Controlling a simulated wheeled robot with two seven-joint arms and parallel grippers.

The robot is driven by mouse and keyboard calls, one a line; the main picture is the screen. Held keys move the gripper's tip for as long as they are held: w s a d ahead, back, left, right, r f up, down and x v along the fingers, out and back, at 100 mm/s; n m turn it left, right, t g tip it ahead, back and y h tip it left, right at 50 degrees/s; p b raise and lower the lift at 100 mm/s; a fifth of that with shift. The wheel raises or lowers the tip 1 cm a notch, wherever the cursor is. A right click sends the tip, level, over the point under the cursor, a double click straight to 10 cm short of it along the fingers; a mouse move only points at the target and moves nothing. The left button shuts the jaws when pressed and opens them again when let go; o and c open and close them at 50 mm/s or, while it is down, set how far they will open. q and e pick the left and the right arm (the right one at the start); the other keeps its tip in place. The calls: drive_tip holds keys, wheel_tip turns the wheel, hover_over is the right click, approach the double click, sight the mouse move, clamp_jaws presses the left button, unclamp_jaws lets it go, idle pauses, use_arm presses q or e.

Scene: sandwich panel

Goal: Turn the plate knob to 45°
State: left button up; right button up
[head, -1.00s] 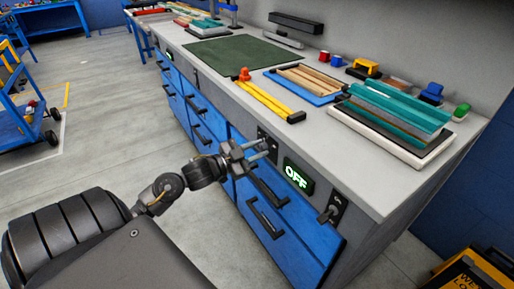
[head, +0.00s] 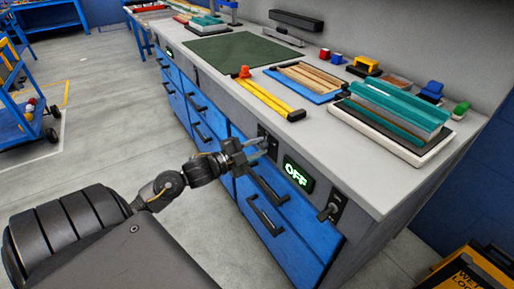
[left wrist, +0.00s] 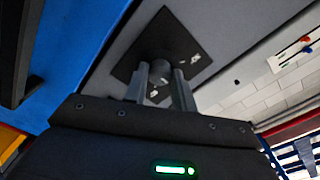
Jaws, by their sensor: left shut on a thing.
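The plate knob (left wrist: 158,67) is a round dark knob on a black square plate (left wrist: 183,43) with small white marks, which I cannot read. The plate (head: 264,132) also shows in the head view on the grey front panel, left of the green OFF display (head: 298,173). My left gripper (head: 263,147) is at this plate, and its fingers hide the knob there. In the left wrist view the gripper (left wrist: 161,82) has one finger on each side of the knob, shut on it. The knob's angle is not clear. My right gripper is out of view.
A black switch plate (head: 332,207) is right of the display. Blue drawers (head: 275,232) with protruding black handles lie just below the gripper. The worktop (head: 360,190) above holds panels, yellow bars and a green mat (head: 235,48). Open floor lies to the left.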

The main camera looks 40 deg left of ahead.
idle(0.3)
use_arm(q)
drive_tip(key=o, duration=1)
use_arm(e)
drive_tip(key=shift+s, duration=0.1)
use_arm(q)
drive_tip(key=v, duration=1)
drive_tip(key=shift+s, duration=0.35)
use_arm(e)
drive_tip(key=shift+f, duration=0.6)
use_arm(q)
drive_tip(key=shift+a, duration=0.1)
